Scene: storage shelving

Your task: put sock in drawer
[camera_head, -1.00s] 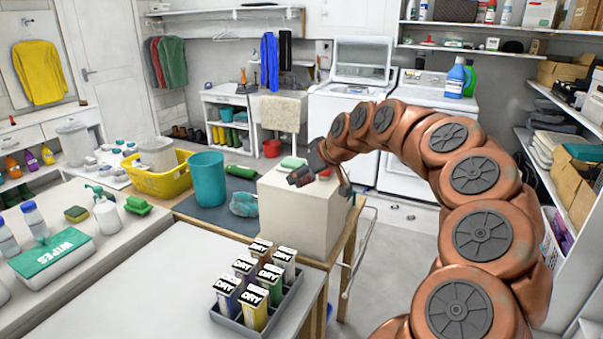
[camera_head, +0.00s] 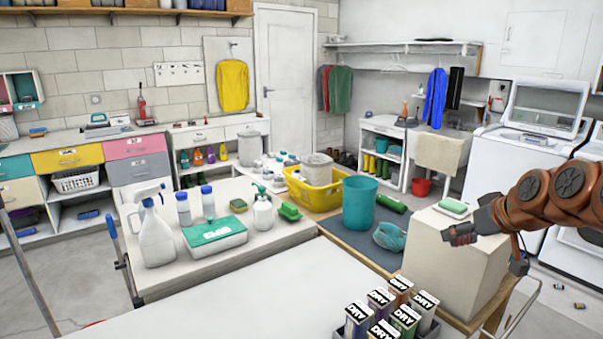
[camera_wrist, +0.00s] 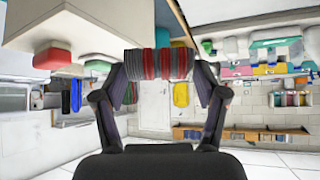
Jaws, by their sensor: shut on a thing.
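My gripper (camera_head: 462,234) is at the right of the head view, in front of the upper part of a pale block. In the wrist view my gripper (camera_wrist: 158,84) is shut on a rolled sock with grey and red stripes (camera_wrist: 165,64). The sock shows only as a small dark shape in the head view (camera_head: 458,238). The drawers are far off at the left in the head view: a teal one (camera_head: 15,168), a yellow one (camera_head: 68,158), a pink one (camera_head: 135,145) and a grey one (camera_head: 140,169). They look shut.
The pale block (camera_head: 455,265) carries a soap-like green and white item (camera_head: 453,208). A teal bucket (camera_head: 359,203), a yellow basket (camera_head: 325,196) and bottles crowd the tables. Boxes marked DRY (camera_head: 405,320) stand at the front.

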